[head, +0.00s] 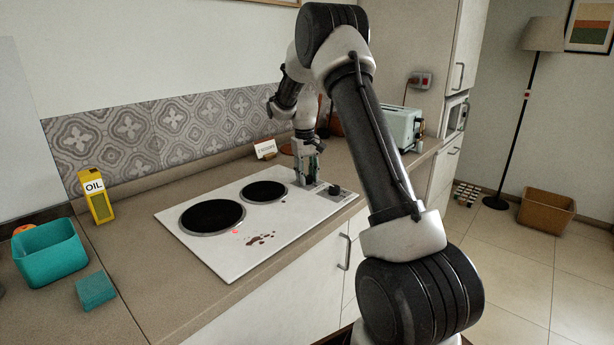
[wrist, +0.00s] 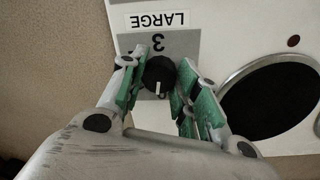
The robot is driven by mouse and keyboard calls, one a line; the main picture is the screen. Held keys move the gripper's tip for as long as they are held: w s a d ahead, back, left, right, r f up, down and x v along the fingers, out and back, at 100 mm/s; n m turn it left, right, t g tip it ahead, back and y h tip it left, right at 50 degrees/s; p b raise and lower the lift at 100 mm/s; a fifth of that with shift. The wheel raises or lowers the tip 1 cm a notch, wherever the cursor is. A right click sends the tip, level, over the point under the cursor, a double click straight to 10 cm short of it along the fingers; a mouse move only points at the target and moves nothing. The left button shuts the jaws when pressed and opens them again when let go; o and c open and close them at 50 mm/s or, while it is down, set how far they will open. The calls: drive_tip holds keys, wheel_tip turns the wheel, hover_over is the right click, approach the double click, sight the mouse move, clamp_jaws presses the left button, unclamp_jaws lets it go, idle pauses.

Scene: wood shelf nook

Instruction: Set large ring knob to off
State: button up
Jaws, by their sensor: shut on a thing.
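The large ring knob (wrist: 158,75) is a round black knob with a white pointer mark, on a grey panel lettered "LARGE" and "3", seen upside down in the wrist view. Its white mark points toward the bottom of that picture, away from the "3". My gripper (wrist: 160,78) is shut on the knob, a green-padded finger on each side. In the head view my gripper (head: 308,183) is down on the hob (head: 200,257) and hides this knob. The large ring (head: 212,217) has a bright red light beside it.
Another black knob (head: 334,190) stands just right of my gripper. The smaller ring (head: 264,192) lies left of it. A brown spill (head: 262,240) marks the hob's front. A small white card (head: 265,148) stands behind, and a toaster (head: 402,127) stands to the right.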

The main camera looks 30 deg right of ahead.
drive_tip(key=shift+n, duration=0.8)
drive_tip(key=o, duration=1)
drive_tip(key=r, duration=1.2)
drive_tip(key=shift+s+a, duration=0.1)
drive_tip(key=shift+a, duration=0.25)
